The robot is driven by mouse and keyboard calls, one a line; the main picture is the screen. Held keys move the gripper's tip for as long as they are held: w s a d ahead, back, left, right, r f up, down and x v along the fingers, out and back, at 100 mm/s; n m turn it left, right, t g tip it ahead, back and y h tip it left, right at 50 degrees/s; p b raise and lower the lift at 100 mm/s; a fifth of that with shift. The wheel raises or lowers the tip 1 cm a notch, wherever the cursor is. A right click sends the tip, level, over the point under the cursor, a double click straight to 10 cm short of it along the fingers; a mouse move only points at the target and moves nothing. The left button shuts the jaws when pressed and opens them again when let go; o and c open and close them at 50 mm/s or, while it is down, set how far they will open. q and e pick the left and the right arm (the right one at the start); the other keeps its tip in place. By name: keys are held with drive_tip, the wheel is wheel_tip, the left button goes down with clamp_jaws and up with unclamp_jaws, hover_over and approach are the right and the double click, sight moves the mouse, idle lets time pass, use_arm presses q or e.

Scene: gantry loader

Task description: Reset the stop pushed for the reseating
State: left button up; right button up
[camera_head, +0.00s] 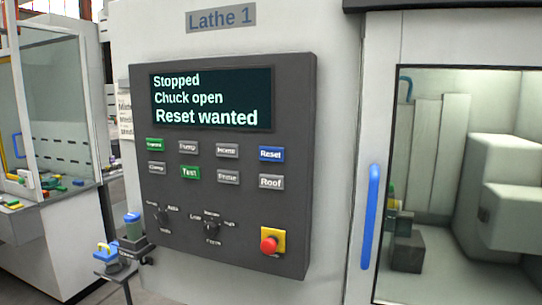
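A dark grey control panel (225,235) is fixed to the lathe's white front, under a "Lathe 1" sign (221,18). Its screen (211,99) reads "Stopped", "Chuck open", "Reset wanted". The blue Reset button (271,154) is at the right end of the upper button row. A red mushroom stop button (269,245) on a yellow square is at the panel's lower right; I cannot tell whether it is pushed in. Neither of my grippers is in view.
Right of the panel, a blue handle (371,215) stands upright beside the lathe's window. Small blue-topped items (132,219) are at the panel's lower left. Another machine (48,235) with coloured parts is at far left. The panel's front is unobstructed.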

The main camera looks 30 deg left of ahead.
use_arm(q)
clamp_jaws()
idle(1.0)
